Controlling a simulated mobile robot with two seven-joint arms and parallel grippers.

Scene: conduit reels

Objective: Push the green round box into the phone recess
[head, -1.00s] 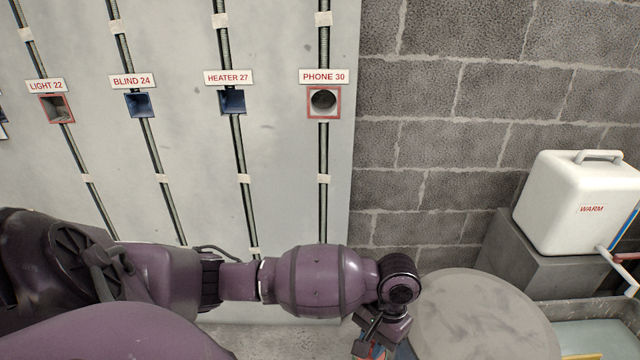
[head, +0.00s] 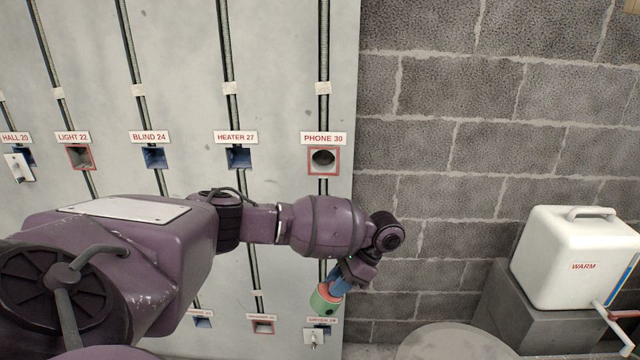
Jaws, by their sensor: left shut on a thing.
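The phone recess (head: 323,161) is a red-framed square opening with a dark round hole, under the PHONE 30 label, at the right of the pale wall panel. My left gripper (head: 336,286) hangs below and slightly right of it, pointing down and left. It is shut on the green round box (head: 323,304), a short cylinder with a pale orange-pink part beside the fingers. The box is held well below the recess, apart from it. The fingers are small and partly hidden by the wrist. My right gripper is not in view.
Other labelled recesses, such as HEATER 27 (head: 239,157) and BLIND 24 (head: 154,157), sit left of the phone one. A lower row includes a plate with a switch (head: 316,339). A grey round top (head: 450,343) and a white WARM container (head: 570,258) stand right.

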